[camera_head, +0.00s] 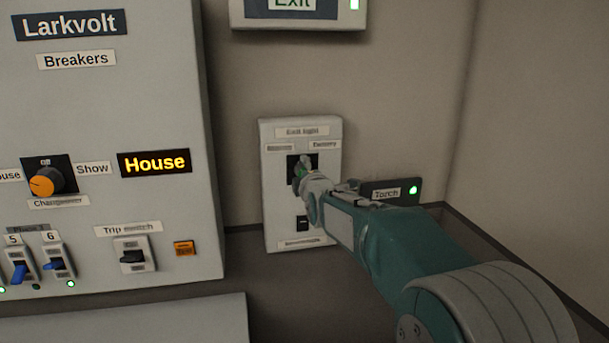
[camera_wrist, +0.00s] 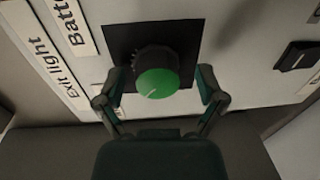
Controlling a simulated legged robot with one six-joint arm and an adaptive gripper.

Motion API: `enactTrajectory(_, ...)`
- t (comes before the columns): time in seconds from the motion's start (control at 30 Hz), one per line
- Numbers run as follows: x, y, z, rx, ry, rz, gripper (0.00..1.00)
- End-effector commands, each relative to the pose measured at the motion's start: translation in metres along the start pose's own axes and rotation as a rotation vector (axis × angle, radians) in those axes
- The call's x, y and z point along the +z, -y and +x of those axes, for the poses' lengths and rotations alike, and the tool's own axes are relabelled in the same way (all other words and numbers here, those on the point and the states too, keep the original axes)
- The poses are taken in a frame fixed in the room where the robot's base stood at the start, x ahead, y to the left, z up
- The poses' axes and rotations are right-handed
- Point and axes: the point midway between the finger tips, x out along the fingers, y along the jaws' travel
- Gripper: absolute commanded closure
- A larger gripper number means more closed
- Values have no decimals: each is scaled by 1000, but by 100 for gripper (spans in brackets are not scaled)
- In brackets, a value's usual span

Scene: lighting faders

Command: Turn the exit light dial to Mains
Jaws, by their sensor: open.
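The exit light box (camera_head: 273,215) is a pale panel on the wall, with an "Exit light" label (camera_head: 302,132) at its top. Its dial (camera_wrist: 158,75) has a green face, a dark rim and a white pointer line, on a black square plate. In the head view the dial is mostly hidden by my gripper (camera_head: 304,176). In the wrist view my gripper (camera_wrist: 160,95) is open, with one finger on each side of the dial and visible gaps. A "Battery" label (camera_head: 324,145) is at the box's upper right; the label at its upper left is unreadable.
A black switch (camera_head: 303,222) sits below the dial on the box. A dark "Torch" unit (camera_head: 378,192) with a green light is to the right. The Larkvolt breaker panel (camera_head: 150,85) stands left, with an orange knob (camera_head: 44,183). A lit exit sign (camera_head: 297,12) hangs above.

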Motion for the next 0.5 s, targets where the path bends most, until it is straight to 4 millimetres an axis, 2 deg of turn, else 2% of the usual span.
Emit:
enactTrajectory(0.27, 1, -2, -9, 3, 1, 1, 11)
enactTrajectory(0.5, -1, -2, -49, 2, 0, -1, 11)
